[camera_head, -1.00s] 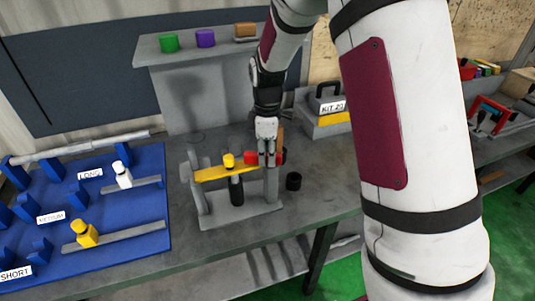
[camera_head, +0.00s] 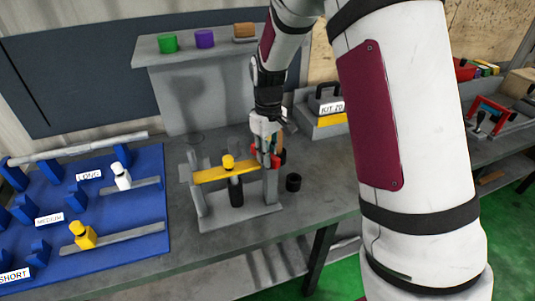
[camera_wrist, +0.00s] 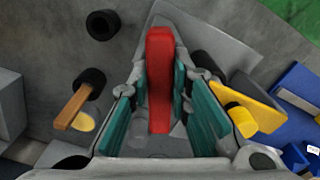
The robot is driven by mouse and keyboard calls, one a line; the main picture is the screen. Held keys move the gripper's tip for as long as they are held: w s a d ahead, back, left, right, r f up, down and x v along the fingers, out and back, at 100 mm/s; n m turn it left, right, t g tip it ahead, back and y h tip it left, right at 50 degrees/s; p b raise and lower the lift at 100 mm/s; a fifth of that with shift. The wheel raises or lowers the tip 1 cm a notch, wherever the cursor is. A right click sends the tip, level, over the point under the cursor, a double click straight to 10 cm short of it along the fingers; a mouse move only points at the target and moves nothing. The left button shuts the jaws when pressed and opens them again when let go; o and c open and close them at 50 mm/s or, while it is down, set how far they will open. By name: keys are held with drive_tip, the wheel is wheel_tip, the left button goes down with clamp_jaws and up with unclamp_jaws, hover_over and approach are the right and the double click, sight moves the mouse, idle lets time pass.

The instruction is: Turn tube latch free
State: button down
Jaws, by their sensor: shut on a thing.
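The red latch (camera_wrist: 160,70) lies lengthwise between the teal finger pads of my gripper (camera_wrist: 158,95) in the wrist view, and the fingers are shut on it. In the head view my gripper (camera_head: 267,157) is at the right post of the grey stand (camera_head: 245,216), and only a little of the red latch (camera_head: 275,161) shows beside the fingers. The latch's pivot is hidden.
A blue rack (camera_head: 130,235) with labelled slots stands left. A black ring (camera_head: 293,182) lies on the bench right of the stand. The KIT 20 box (camera_head: 328,98) stands behind. Bare bench (camera_head: 325,195) shows to the right.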

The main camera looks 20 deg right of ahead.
drive_tip(key=shift+d+m, duration=0.15)
drive_tip(key=shift+m, duration=1.55)
drive_tip(key=shift+w, duration=0.1)
drive_tip(key=c, duration=1.5)
unclamp_jaws()
wheel_tip(320, 180, up, 12)
